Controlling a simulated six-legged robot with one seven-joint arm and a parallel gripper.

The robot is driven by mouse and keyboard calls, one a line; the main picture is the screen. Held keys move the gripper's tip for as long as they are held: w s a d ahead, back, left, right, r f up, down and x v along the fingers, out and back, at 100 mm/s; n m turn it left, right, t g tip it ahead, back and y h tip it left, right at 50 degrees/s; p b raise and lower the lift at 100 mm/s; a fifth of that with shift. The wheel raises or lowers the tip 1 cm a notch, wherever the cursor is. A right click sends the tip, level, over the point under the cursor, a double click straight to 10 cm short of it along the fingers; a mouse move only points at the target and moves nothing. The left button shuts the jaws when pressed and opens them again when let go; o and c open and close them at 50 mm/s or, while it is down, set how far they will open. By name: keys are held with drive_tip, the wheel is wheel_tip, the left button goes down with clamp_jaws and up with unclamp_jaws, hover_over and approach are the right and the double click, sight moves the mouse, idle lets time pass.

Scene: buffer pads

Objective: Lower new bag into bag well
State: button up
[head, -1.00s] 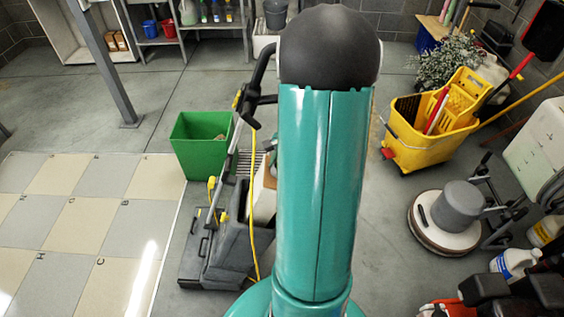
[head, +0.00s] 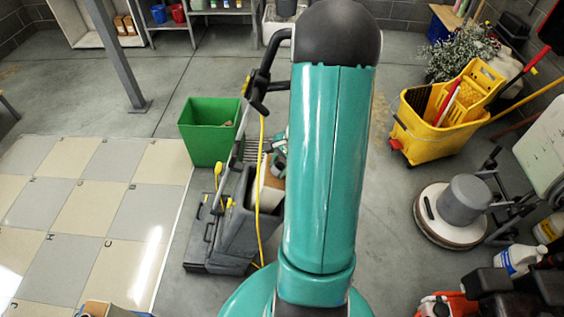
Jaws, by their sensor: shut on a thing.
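The grey floor machine (head: 228,222) stands left of my large teal arm link, with a dark handle above it. A pale bag with a tan upper part (head: 266,193) shows at the machine's right side, partly covered by my arm. A small teal and grey part of my gripper (head: 279,153) shows just above the bag. Its fingertips are mostly hidden, but it is shut on the bag. The bag well's opening is not clear, so I cannot tell how deep the bag sits in it.
A yellow cord (head: 258,180) hangs down the machine. A green bin (head: 207,133) stands behind it. A yellow mop bucket (head: 430,130) and a round floor polisher (head: 455,215) stand right. Checkered tiles (head: 85,215) cover the left floor.

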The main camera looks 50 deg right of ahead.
drive_tip(key=x, duration=1.1)
drive_tip(key=shift+f, duration=0.4)
idle(0.5)
drive_tip(key=shift+w+a, duration=0.1)
drive_tip(key=o, duration=1.3)
drive_tip(key=shift+r, duration=0.1)
drive_tip(key=v, duration=1.8)
drive_tip(key=shift+r, duration=0.3)
